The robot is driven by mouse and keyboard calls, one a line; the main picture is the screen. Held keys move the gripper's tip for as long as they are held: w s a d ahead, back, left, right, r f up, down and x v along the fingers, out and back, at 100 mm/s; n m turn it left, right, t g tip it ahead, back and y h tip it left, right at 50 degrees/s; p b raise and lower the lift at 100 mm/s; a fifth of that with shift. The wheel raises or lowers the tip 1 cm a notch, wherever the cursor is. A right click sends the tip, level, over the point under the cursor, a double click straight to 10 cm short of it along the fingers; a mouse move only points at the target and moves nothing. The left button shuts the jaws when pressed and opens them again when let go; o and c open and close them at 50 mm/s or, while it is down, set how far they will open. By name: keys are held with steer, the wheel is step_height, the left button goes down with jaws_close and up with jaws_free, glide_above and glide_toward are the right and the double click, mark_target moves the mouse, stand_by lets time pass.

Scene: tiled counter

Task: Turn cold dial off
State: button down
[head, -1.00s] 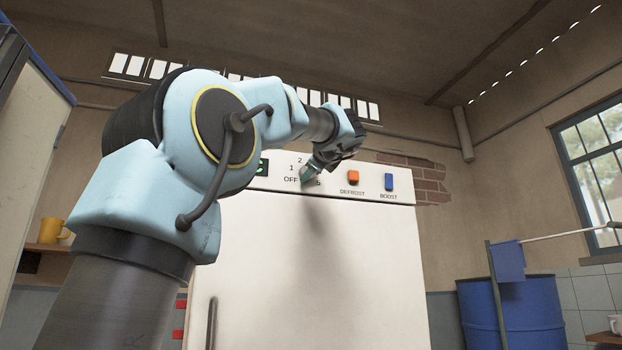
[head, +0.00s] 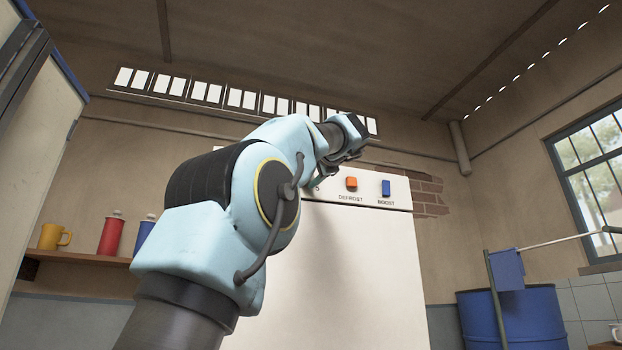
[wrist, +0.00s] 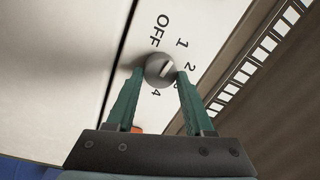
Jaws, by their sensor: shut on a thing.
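The cold dial (wrist: 158,66) is a round grey knob with a pale mark on its face. In the wrist view it sits on the white panel with OFF, 1, 2, 3 and 4 printed around it. I cannot tell exactly which marking its pale mark points to. My gripper (wrist: 162,76) has one green finger on each side of the dial and is shut on it. In the head view my arm covers the dial and most of its markings. The white appliance (head: 350,270) carries this panel along its top.
An orange DEFROST button (head: 351,184) and a blue BOOST button (head: 386,188) are on the panel right of my gripper. A shelf (head: 95,257) at left holds a yellow mug (head: 50,237) and bottles. A blue barrel (head: 512,318) stands at right.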

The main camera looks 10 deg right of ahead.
steer(key=shift+n+g+y+b, duration=0.3)
steer(key=shift+n+y+b, duration=0.15)
steer(key=shift+n, duration=3.45)
steer(key=shift+c, duration=1.4)
jaws_free()
steer(key=shift+r, duration=0.1)
steer(key=s+d+b, duration=0.2)
steer(key=s+b, duration=0.1)
steer(key=s, duration=0.7)
steer(key=shift+s+f, duration=0.25)
steer(key=shift+s, duration=0.05)
